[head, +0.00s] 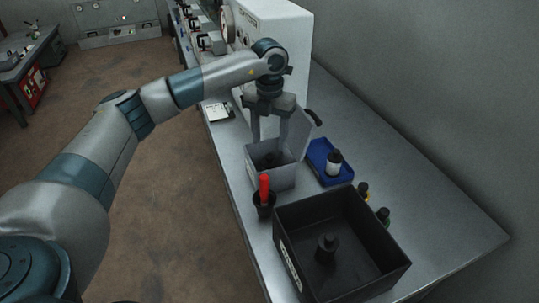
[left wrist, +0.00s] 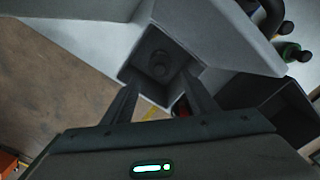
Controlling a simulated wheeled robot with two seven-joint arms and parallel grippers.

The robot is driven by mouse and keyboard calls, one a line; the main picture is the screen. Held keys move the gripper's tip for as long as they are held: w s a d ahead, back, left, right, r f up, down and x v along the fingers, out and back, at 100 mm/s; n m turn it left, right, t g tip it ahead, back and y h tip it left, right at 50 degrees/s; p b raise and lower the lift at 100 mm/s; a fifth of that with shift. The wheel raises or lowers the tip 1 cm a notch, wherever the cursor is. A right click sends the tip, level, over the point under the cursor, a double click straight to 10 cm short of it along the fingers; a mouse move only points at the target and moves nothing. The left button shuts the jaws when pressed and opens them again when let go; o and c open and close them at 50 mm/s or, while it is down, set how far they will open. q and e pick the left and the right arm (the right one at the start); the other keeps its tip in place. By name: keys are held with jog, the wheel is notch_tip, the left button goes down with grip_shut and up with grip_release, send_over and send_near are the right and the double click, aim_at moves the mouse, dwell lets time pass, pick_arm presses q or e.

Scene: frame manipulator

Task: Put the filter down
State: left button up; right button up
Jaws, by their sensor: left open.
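A dark, round, stepped piece that looks like the filter (head: 270,158) sits inside the grey open box (head: 270,181) on the bench. In the left wrist view the filter (left wrist: 160,64) stands on the box's dark floor, between and beyond my fingertips. My left gripper (head: 269,138) points down over the box with its fingers apart and nothing between them. A similar black piece (head: 327,247) stands in the larger black bin (head: 377,273). My right gripper is not in view.
A red-handled tool in a dark holder (head: 264,197) stands between the grey box and black bin. A blue tray (head: 318,160) with a bottle (head: 334,163) lies to the right. Small bottles (head: 382,215) stand behind the bin. The bench (head: 440,205) is clear at right.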

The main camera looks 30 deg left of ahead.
pick_arm(q)
notch_tip(320, 180, up, 3)
jog(key=shift+b, duration=0.3)
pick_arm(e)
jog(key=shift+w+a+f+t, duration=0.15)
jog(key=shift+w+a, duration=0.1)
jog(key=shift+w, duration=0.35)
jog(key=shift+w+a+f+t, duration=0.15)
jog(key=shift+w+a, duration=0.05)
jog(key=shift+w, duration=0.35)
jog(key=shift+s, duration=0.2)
